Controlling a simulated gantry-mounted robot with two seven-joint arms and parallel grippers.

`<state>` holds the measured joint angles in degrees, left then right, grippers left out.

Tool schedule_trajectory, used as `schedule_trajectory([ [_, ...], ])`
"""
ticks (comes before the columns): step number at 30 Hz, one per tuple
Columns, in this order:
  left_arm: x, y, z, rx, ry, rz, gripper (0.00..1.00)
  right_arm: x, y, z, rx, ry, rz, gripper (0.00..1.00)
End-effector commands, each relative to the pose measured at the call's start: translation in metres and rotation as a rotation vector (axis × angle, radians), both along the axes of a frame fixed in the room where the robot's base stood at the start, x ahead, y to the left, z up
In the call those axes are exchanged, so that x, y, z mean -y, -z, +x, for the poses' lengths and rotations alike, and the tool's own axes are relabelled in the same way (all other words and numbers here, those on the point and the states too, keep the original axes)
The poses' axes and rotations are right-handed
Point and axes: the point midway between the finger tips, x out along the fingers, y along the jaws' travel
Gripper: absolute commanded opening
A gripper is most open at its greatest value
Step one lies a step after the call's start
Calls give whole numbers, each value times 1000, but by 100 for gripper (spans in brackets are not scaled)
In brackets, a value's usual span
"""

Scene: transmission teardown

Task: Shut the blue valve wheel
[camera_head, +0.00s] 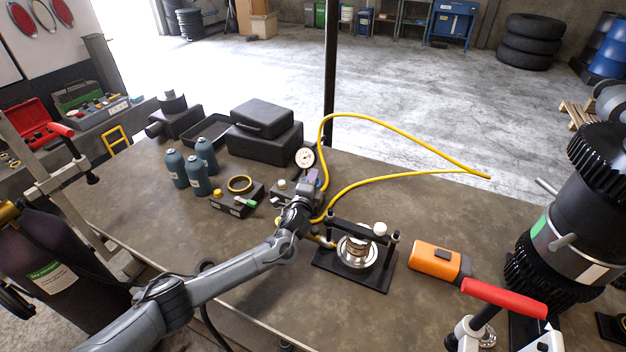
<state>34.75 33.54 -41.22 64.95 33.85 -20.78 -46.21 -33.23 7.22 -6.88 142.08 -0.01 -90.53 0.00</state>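My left arm comes in from the lower left, and its gripper (304,192) is over the middle of the workbench, just below a round white-faced gauge (305,157). A small bluish part (312,177) shows right beside the gripper, below the gauge. It may be the blue valve wheel, but the gripper covers much of it and its shape is unclear. I cannot tell whether the fingers touch it or are open or shut. A yellow hose (405,128) loops from this spot out to the right. My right gripper is not in view.
A black fixture with a shiny metal part (357,252) stands right of the gripper, with an orange-and-black device (440,261) beyond it. Several teal bottles (197,181) and black cases (264,140) stand to the left. A large black geared assembly (563,226) stands at right.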

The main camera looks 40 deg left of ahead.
Motion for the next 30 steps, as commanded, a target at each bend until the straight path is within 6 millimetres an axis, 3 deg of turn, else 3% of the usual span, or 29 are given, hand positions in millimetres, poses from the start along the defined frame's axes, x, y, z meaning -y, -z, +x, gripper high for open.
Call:
schedule_trajectory([
  [8,-1,0,0,-2,22,1,0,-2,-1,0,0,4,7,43],
  [17,1,0,0,-1,176,3,0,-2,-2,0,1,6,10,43],
  [30,7,3,1,0,510,2,0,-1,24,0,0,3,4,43],
])
